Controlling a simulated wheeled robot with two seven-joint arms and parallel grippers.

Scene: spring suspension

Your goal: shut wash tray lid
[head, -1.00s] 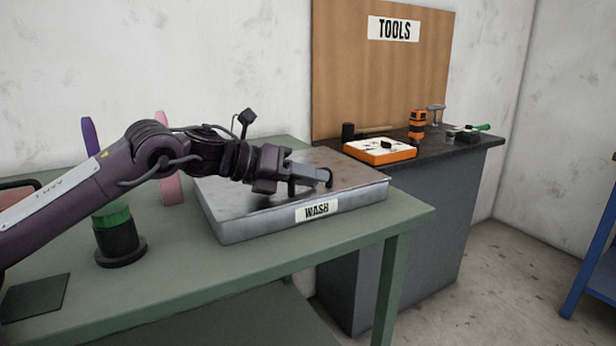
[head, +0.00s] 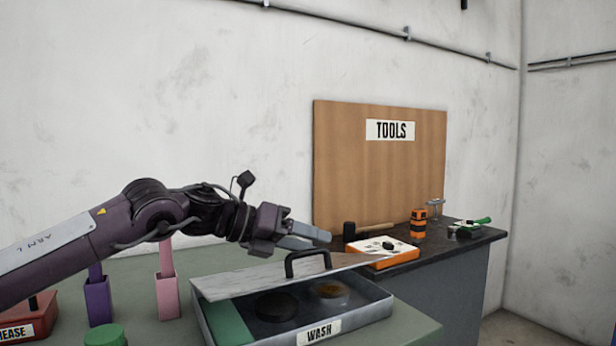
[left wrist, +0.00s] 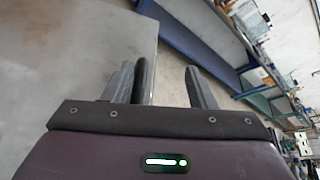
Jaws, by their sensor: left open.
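The wash tray (head: 375,315) stands on the green bench with its "WASH" label facing front. Its grey metal lid (head: 245,280) is partly raised and tilted, with the front of the tray open below it. The black lid handle (head: 290,265) stands on the lid. My left gripper (head: 312,238) is open at the handle, its fingers just above it in the head view. In the left wrist view, my left gripper (left wrist: 160,85) has the dark handle (left wrist: 146,75) between its fingers, close to the left one. My right gripper is not in view.
Inside the tray lie a dark round part (head: 276,306), a brownish round part (head: 330,290) and a green piece (head: 228,325). Purple (head: 97,300) and pink (head: 167,290) upright pieces stand left of the tray. A tool counter (head: 455,243) with an orange-and-white case (head: 383,250) adjoins behind right.

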